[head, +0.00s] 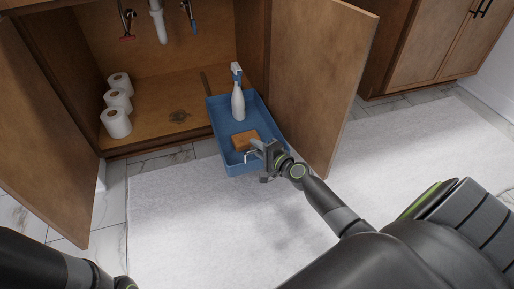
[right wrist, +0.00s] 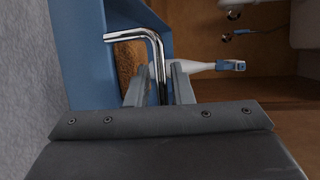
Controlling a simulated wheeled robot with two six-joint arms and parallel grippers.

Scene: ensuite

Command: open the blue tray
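The blue tray (head: 216,130) is a pull-out tray in the open cabinet and stands out well past the cabinet's front edge. It also shows in the right wrist view (right wrist: 84,60). Its bent chrome handle (right wrist: 153,42) is at the front end. My right gripper (head: 262,150) is at that end, its two fingers (right wrist: 160,84) close on either side of the handle bar, apparently shut on it. A white spray bottle with a blue top (head: 238,100) stands in the tray, with a brown block (head: 244,140) nearer the front. My left gripper is out of view.
Cabinet doors stand open at left (head: 45,130) and right (head: 322,80), the right one close to the tray and my right arm. Several toilet rolls (head: 117,122) stand inside at left. A white rug (head: 190,225) covers clear floor in front.

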